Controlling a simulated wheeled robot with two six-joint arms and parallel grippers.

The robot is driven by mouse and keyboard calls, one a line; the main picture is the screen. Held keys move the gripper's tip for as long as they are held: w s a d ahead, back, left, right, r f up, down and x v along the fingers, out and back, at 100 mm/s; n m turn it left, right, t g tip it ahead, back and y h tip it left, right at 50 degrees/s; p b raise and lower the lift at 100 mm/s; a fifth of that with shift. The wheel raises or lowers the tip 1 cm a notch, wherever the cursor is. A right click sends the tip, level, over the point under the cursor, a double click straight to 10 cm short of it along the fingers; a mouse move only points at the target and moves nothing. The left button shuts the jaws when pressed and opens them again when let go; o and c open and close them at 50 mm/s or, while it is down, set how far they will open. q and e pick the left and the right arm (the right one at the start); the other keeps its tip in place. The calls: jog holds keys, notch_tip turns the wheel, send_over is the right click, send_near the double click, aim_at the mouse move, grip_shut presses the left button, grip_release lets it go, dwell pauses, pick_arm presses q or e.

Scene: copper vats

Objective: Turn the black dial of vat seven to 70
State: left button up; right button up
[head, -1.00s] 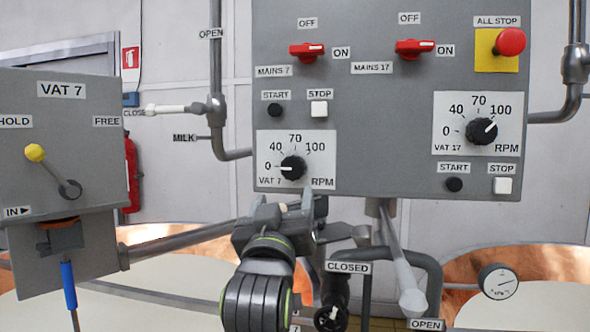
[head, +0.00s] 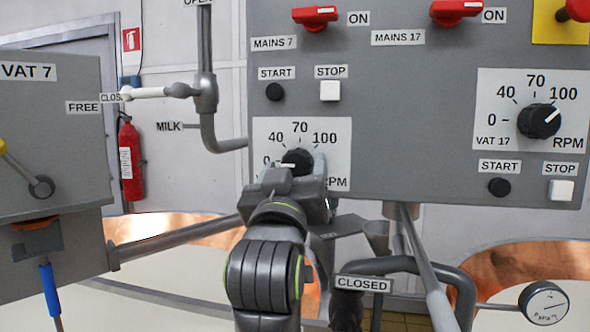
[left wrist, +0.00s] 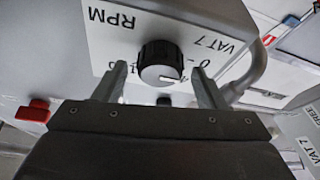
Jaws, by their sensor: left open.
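The black dial of vat seven (head: 299,159) sits on a white scale plate (head: 335,150) marked 0, 40, 70, 100 and RPM. Its white pointer line points left, at about 0. My left gripper (head: 297,180) is in front of the dial's lower part and covers the plate's lower left. In the left wrist view the scale is upside down and the dial (left wrist: 160,62) lies between the two open fingertips, with a gap on each side. The pointer there is also towards 0. My right gripper is not in view.
The vat 17 dial (head: 538,120) is at the right, pointing near 100. START (head: 275,92) and STOP (head: 330,90) buttons and the red Mains 7 switch (head: 314,18) are above. A grey pipe handle (head: 425,270) juts out below right. The VAT 7 box (head: 50,140) stands left.

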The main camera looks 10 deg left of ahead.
pick_arm(q)
jog(key=shift+c, duration=0.4)
jog(key=shift+c, duration=1.2)
jog(key=c, duration=0.7)
